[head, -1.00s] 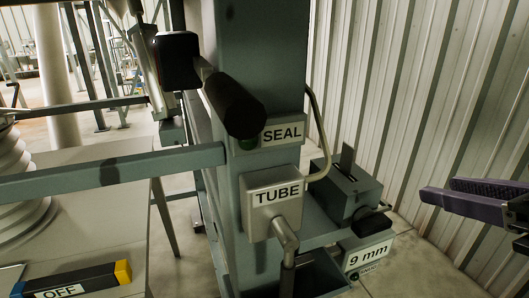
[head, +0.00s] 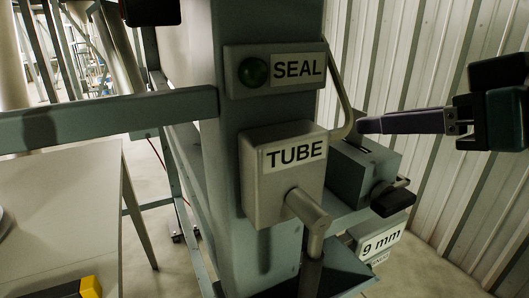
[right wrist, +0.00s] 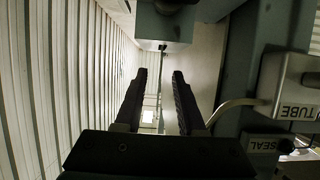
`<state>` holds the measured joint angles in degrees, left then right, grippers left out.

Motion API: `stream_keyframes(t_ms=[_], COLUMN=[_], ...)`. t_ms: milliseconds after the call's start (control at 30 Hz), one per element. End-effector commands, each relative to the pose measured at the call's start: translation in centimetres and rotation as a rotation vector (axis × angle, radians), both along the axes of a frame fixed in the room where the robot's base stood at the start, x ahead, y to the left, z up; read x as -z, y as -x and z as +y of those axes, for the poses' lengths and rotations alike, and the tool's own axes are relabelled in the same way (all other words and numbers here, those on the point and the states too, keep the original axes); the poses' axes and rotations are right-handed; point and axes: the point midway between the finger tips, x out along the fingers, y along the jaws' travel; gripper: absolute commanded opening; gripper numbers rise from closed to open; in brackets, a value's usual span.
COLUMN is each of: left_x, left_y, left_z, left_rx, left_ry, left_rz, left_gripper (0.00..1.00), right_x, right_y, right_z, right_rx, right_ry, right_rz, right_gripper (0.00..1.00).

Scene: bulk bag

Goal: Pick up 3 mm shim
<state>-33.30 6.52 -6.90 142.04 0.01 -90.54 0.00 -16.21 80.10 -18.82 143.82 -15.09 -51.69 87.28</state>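My right gripper (head: 364,126) reaches in from the right, its purple fingers pointing left at the top of a grey box (head: 347,178) on the machine. In the right wrist view the two dark fingers of my right gripper (right wrist: 160,74) are apart, with nothing held between them. The grey box (right wrist: 166,30) lies beyond the fingertips, with a small dark piece at its edge. That piece may be the shim, but I cannot tell. No 3 mm label is readable.
The machine post (head: 262,215) carries a SEAL panel (head: 276,71) and a TUBE box (head: 282,176) with a pipe. A bent tube rail (head: 345,95) passes close left of my fingertips. A 9 mm sign (head: 382,241) sits low. The ribbed wall (head: 440,60) stands behind.

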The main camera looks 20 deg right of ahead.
Motion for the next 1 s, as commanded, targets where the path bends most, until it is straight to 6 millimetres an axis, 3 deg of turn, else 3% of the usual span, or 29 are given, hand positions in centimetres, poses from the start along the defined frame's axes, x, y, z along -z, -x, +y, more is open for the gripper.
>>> stream_keyframes(t_ms=[233,533,867,1000], left_x=[3.0,0.9,0.9,0.9], left_y=[0.0,0.0,0.0,-0.1], left_z=[0.2,0.3,0.3,0.2], left_rx=[0.004,0.006,0.006,0.005], left_ry=[-0.007,-0.01,-0.01,-0.007], left_rz=[-0.001,-0.002,-0.002,-0.003], left_gripper=[0.5,0.5,0.5,0.5], right_x=[0.8,1.0,1.5,1.5], right_y=[-1.5,-4.5,-4.9,-4.9], right_z=[0.1,0.3,0.5,0.4], right_rx=[0.001,0.005,0.001,0.001], right_ry=[-0.001,-0.005,0.0,0.0], right_rz=[-0.009,-0.002,0.0,0.0], right_gripper=[0.39,0.39,0.39,0.25])
